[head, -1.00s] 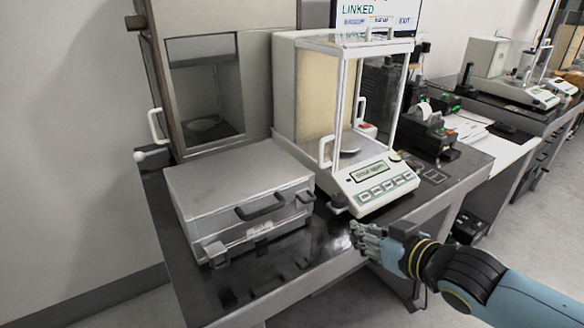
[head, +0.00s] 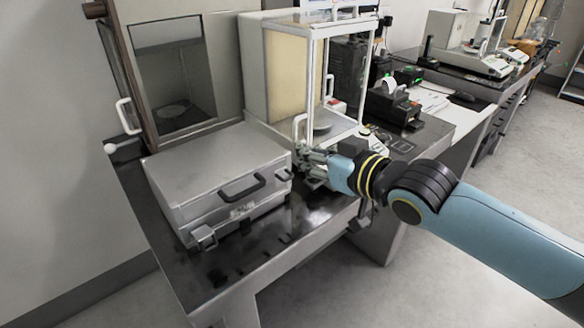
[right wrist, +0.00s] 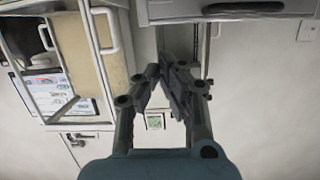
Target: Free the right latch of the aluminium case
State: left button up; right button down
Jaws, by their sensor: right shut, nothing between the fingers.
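The grey aluminium case (head: 215,165) lies closed on the dark table. Its black handle (head: 243,188) is on the front side. The right latch (head: 284,175) is at the right end of that side; I cannot tell its state. The left latch (head: 204,237) is at the other end. My right gripper (head: 305,160) is shut and empty, just right of the right latch; contact cannot be made out. In the right wrist view the shut fingers (right wrist: 160,75) show left of the case handle (right wrist: 243,8), and the right latch is not clearly visible. My left gripper is not in view.
A glass-walled balance (head: 310,75) stands close behind my right gripper. A grey cabinet (head: 175,70) stands behind the case. A black printer (head: 395,103) is further right. The dark table (head: 265,255) is bare in front of the case.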

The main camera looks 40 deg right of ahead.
aim_at(281, 164)
jog(key=w+f, duration=0.3)
jog(key=w+f+b, duration=0.1)
jog(key=w, duration=0.1)
jog(key=shift+a+f, duration=0.25)
jog(key=shift+s+f, duration=0.3)
jog(key=shift+f, duration=0.05)
jog(key=shift+s+f, duration=0.1)
jog(key=shift+s, duration=0.15)
jog(key=shift+s+d+f+b, duration=0.1)
jog(key=shift+b, duration=0.25)
